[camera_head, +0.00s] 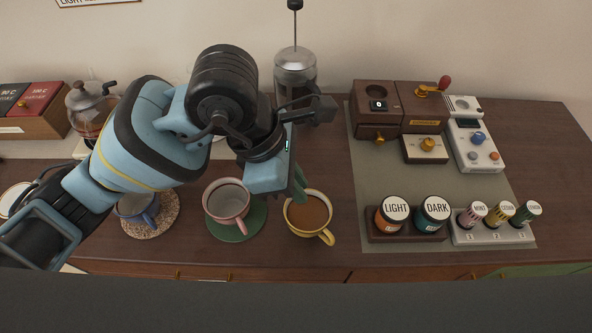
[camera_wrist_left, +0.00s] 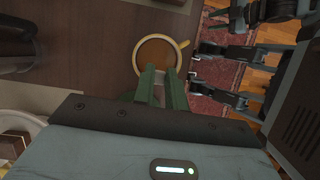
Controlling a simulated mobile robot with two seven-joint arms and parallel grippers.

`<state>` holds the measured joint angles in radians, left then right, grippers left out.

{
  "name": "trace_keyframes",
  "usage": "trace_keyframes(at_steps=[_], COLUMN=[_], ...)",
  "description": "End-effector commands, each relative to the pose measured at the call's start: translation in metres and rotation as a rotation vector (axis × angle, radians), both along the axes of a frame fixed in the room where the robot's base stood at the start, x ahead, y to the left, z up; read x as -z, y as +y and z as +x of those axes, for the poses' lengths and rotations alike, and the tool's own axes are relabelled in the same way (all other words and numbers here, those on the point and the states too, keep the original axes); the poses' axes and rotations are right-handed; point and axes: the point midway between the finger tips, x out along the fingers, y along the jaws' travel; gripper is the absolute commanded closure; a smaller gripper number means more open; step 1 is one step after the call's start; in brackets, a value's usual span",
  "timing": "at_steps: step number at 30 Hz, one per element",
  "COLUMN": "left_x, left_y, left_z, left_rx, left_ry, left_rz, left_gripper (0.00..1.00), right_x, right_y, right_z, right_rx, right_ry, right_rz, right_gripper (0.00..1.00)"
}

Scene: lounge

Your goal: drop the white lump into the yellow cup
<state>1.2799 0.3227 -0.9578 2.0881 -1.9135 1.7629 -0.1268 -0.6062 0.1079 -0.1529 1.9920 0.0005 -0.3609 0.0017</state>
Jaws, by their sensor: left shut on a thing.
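The yellow cup (camera_head: 308,211) stands upright on the counter in the head view, filled with brown liquid. It also shows in the wrist view (camera_wrist_left: 157,50), just past the fingertips. My left gripper (camera_head: 300,184) is over the cup's back left rim, pointing down. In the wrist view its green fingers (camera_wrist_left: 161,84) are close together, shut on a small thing. The white lump is hidden between the fingers and cannot be made out.
A pink cup (camera_head: 228,202) on a green coaster stands left of the yellow cup. A blue cup (camera_head: 137,208) stands farther left. A French press (camera_head: 296,75) is behind my gripper. Labelled jars (camera_head: 432,212) stand on the right; the counter's front strip is clear.

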Motion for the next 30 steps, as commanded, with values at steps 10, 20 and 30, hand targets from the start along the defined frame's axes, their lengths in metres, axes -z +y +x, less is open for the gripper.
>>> trace_keyframes(at_steps=[10,20,30], left_x=[-0.001,-0.001,-0.038], left_y=[0.0,0.0,0.015], left_z=[0.0,0.0,0.002], left_rx=[0.0,0.0,-0.001], left_ry=[-0.002,-0.002,-0.007], left_rz=[0.0,0.0,-0.001], left_gripper=[0.71,0.62,0.62], right_x=[-0.004,0.0,0.0], right_y=[0.0,-0.001,-0.001], right_z=[0.006,0.003,-0.001], right_rx=[-0.004,-0.006,-0.005], right_ry=[-0.015,-0.004,0.002], right_rz=[-0.001,-0.003,-0.003], right_gripper=[0.66,0.66,0.66])
